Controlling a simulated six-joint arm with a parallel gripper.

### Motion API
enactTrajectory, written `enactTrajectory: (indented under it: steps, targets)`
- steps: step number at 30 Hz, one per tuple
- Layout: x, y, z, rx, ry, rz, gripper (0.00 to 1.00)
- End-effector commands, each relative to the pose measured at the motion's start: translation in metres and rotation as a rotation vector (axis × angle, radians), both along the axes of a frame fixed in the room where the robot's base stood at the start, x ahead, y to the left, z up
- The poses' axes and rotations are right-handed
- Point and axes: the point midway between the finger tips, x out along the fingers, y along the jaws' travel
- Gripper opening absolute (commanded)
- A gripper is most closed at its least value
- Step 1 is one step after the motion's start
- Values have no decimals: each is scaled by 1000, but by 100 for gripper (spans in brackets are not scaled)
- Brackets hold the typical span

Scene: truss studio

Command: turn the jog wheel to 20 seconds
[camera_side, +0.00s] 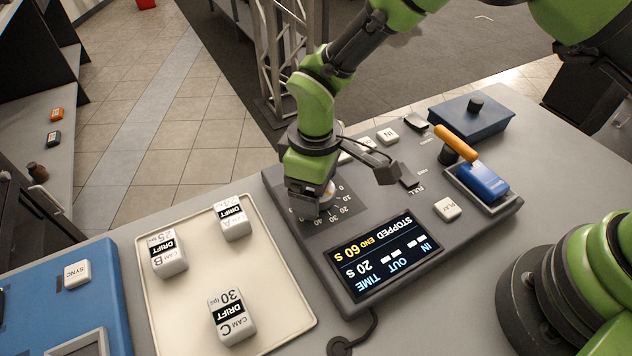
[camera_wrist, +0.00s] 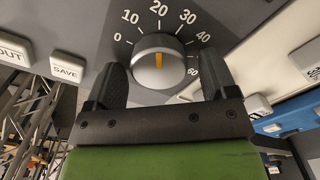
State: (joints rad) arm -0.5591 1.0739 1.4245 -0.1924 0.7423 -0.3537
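The jog wheel (camera_wrist: 158,70) is a round silver knob with an orange pointer mark. In the wrist view the mark lines up with 20 on the printed scale (camera_wrist: 158,9). My gripper (camera_wrist: 163,65) has one finger on either side of the wheel. A gap shows at the right finger; the left finger looks very close, and contact cannot be told. In the side view my gripper (camera_side: 316,202) hides most of the wheel. The display (camera_side: 385,255) reads TIME 20 S, STOPPED and END 60 S, with dashes for IN and OUT.
The console has a PLAY button (camera_side: 447,209), an IN button (camera_side: 387,136), a SAVE button (camera_wrist: 66,68) and an orange-handled lever (camera_side: 455,142) near a blue block (camera_side: 484,181). A cream tray (camera_side: 190,300) holds three camera blocks. A blue SYNC panel (camera_side: 100,300) lies at left.

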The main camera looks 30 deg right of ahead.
Motion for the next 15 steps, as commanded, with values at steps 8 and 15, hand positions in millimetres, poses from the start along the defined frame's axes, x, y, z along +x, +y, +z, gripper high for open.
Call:
enactTrajectory:
  steps: [8, 15]
  targets:
    - [-1, 0, 0, -2, 2, 0, 80]
    - [0, 0, 32, 2, -2, -1, 80]
